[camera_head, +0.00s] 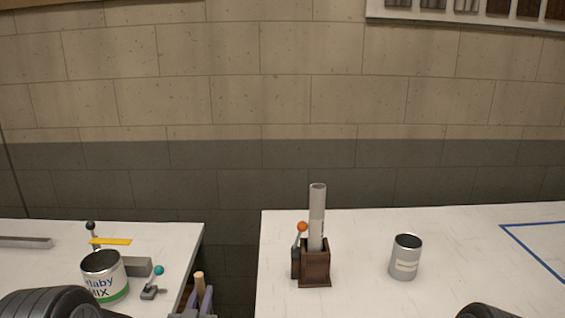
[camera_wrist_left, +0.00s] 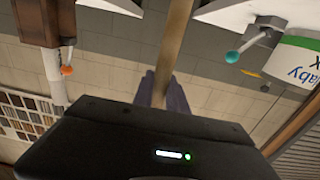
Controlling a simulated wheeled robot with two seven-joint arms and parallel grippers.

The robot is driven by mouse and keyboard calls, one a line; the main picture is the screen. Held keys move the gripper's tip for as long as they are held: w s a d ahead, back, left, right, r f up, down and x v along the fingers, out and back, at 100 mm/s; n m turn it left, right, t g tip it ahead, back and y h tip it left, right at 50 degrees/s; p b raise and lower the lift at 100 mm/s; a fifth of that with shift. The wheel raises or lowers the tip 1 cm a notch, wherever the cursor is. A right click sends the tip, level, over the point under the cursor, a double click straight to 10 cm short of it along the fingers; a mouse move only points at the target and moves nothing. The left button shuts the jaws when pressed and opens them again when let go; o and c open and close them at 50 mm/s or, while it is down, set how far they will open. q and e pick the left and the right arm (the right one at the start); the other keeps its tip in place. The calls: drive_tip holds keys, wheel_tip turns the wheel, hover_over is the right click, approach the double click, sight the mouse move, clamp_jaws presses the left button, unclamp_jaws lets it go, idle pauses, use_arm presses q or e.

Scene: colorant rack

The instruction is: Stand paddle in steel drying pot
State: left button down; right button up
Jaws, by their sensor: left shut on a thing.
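The paddle (camera_head: 199,278) shows as a short wooden end between the purple fingers of my left gripper (camera_head: 199,297), low in the gap between the two tables. In the left wrist view the long wooden paddle (camera_wrist_left: 174,50) runs up from the shut fingers of that gripper (camera_wrist_left: 164,90). Its far end is out of frame. The steel drying pot (camera_head: 404,262), a grey open-topped can with a pale label, stands upright on the right table, well right of the gripper. My right gripper is not in view.
On the right table (camera_head: 360,225), a brown holder (camera_head: 315,268) with a tall grey tube (camera_head: 317,215) and an orange-knobbed lever (camera_head: 301,229) stands left of the pot. A labelled mix can (camera_head: 105,281) and a teal-knobbed lever (camera_head: 156,277) are on the left table.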

use_arm(q)
drive_tip(key=w+r, duration=0.4)
drive_tip(key=w, duration=0.1)
drive_tip(key=shift+w+r, duration=0.25)
drive_tip(key=shift+w, duration=0.1)
drive_tip(key=s+f, duration=0.1)
drive_tip(key=s, duration=0.1)
drive_tip(key=s+f, duration=0.2)
drive_tip(key=s, duration=0.1)
drive_tip(key=s+f, duration=0.2)
drive_tip(key=s, duration=0.1)
drive_tip(key=shift+f, duration=0.25)
